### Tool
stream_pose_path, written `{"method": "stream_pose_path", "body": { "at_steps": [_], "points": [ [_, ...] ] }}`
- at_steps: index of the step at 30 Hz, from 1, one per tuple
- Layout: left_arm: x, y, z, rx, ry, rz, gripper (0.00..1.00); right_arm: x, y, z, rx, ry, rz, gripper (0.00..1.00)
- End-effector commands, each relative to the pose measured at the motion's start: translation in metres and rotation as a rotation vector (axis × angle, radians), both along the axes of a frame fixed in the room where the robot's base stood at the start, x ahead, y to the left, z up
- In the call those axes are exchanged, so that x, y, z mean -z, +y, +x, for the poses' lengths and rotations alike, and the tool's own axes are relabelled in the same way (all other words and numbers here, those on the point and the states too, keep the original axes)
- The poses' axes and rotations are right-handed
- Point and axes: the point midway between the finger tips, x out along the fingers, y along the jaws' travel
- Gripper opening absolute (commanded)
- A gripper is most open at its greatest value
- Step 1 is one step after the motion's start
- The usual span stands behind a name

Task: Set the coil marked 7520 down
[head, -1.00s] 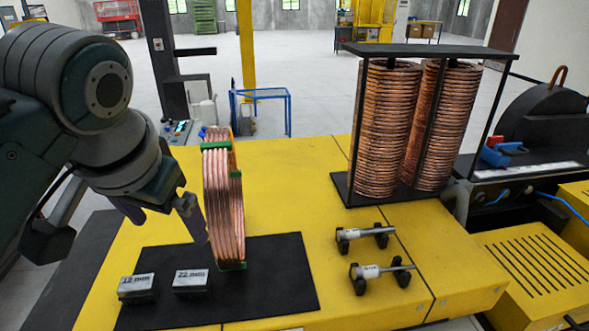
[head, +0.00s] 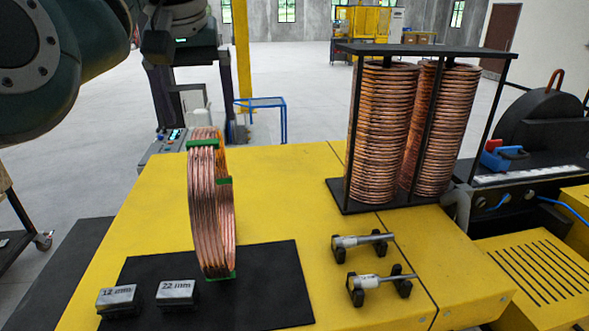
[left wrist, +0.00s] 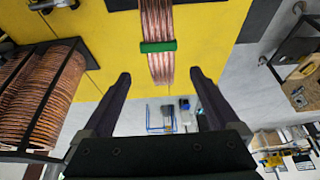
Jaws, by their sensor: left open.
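A copper coil (head: 208,215) with green clips stands upright on its edge on the black mat (head: 265,285). No 7520 mark is readable on it. My left gripper (head: 197,118) is up above and behind the coil, open and empty. In the left wrist view the open fingers of the gripper (left wrist: 160,74) point toward the coil (left wrist: 158,22), whose green-clipped top lies in line with the space between them. I cannot tell the exact distance. My right gripper is not in view.
Two blocks marked 12 mm (head: 117,298) and 22 mm (head: 177,292) lie on the mat. Two metal tools (head: 362,240) rest in black holders. A black rack (head: 425,50) of stacked copper coils stands at the back right. The yellow table (head: 285,200) is clear between coil and rack.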

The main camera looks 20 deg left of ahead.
Motion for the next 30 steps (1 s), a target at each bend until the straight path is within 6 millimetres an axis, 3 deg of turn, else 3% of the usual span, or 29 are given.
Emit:
{"method": "stream_pose_path", "body": {
  "at_steps": [9, 15, 24, 30],
  "points": [
    [0.030, 0.006, 0.006, 0.000, 0.005, -0.001, 0.95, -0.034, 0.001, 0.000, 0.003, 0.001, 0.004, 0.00],
    [0.051, 0.009, 0.013, 0.000, 0.000, 0.000, 0.95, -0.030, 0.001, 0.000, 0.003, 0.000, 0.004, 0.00],
    [0.054, 0.010, 0.015, 0.000, -0.003, -0.001, 0.95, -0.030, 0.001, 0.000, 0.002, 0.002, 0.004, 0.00],
    [0.054, 0.010, 0.015, 0.000, -0.002, 0.000, 0.75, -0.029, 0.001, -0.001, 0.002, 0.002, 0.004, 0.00]
  ]
}}
